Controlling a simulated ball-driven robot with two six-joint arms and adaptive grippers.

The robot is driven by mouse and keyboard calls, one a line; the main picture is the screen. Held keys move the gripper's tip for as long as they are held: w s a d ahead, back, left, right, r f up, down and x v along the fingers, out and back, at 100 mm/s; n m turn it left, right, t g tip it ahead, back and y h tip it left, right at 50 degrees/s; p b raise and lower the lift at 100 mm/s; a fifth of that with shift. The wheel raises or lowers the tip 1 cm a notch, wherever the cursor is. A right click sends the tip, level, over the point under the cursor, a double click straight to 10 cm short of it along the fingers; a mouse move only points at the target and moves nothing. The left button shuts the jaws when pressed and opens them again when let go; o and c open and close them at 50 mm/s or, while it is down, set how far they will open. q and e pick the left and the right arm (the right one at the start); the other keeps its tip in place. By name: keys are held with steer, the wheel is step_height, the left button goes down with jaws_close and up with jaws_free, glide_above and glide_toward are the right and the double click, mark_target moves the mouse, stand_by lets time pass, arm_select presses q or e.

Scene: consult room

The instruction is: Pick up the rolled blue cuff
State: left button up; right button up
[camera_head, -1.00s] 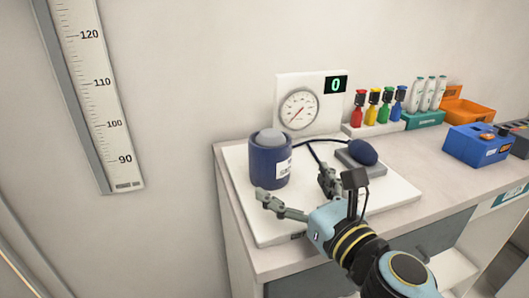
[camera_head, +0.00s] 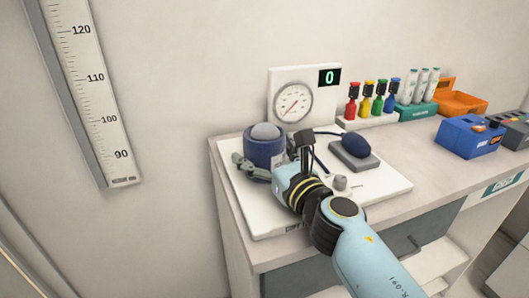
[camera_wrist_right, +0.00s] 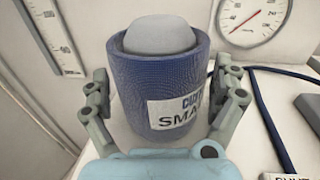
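The rolled blue cuff (camera_head: 265,152) stands upright on the white board (camera_head: 382,188), with a grey round top and a white label reading SMALL. It fills the middle of the right wrist view (camera_wrist_right: 150,75). My right gripper (camera_head: 268,166) is open around the cuff, one finger on each side. In the right wrist view the gripper (camera_wrist_right: 165,90) shows a narrow gap at each finger; firm contact is not visible. The wrist hides the cuff's lower front in the head view. My left gripper is not in view.
A dial gauge (camera_head: 293,101) stands behind the cuff. A dark blue bulb (camera_head: 356,145) rests on a grey block to the right, with a dark tube. Coloured bottles, an orange bin (camera_head: 462,103) and a blue box (camera_head: 468,138) stand farther right.

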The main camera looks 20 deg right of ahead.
steer(key=c, duration=1)
step_height(320, 180, up, 23)
steer(key=p, duration=2)
steer(key=shift+c, duration=0.3)
step_height(320, 180, up, 8)
steer(key=shift+f, duration=0.2)
